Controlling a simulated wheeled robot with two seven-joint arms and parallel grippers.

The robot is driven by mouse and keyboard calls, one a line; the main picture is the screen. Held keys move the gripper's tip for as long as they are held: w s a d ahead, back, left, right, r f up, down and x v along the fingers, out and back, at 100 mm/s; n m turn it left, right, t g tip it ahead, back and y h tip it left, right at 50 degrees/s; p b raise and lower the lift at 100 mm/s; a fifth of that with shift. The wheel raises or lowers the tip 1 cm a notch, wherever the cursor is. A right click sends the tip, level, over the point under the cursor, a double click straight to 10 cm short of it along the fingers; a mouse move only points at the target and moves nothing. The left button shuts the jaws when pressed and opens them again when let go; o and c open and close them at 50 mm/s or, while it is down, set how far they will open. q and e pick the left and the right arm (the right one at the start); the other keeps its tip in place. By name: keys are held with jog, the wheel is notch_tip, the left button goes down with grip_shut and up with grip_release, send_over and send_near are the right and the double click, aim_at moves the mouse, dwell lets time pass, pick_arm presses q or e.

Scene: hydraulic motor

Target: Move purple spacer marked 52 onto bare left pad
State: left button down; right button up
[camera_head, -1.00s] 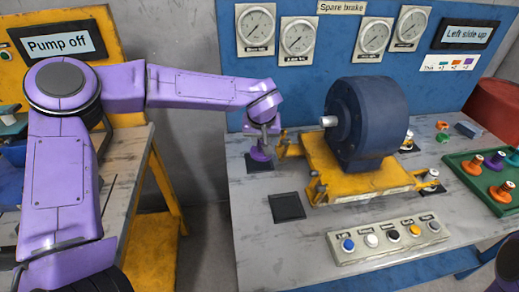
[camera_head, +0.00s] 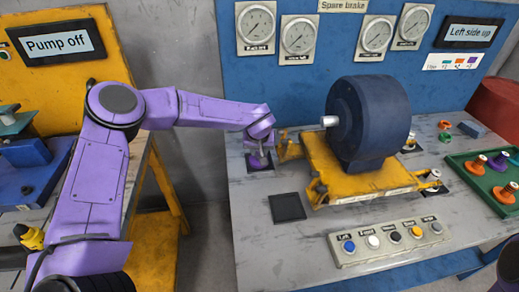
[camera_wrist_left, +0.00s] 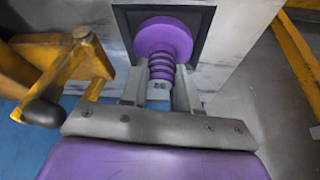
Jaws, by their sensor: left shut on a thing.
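My left gripper (camera_head: 258,151) points down over the far dark square pad (camera_head: 249,167) at the left end of the workbench. It is shut on the ribbed stem of a purple spacer (camera_head: 257,162). In the left wrist view the spacer's round purple disc (camera_wrist_left: 163,38) lies over the dark pad (camera_wrist_left: 125,18), between and beyond the fingers (camera_wrist_left: 158,92). I cannot tell whether the disc rests on the pad or is just above it. No number is readable on it. A nearer dark square pad (camera_head: 288,207) is bare. My right gripper is not in view.
A yellow cradle (camera_head: 345,176) holding a dark blue motor (camera_head: 370,120) stands close right of the left gripper. A button box (camera_head: 391,243) is in front. A green tray (camera_head: 477,181) with several spacers is at right. Bench surface around the nearer pad is clear.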

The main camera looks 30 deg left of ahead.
pick_arm(q)
jog(key=c, duration=0.8)
grip_release()
jog(key=shift+f, duration=0.1)
jog(key=v, duration=1.2)
jog(key=shift+w+r, duration=0.1)
jog(key=shift+r, duration=0.15)
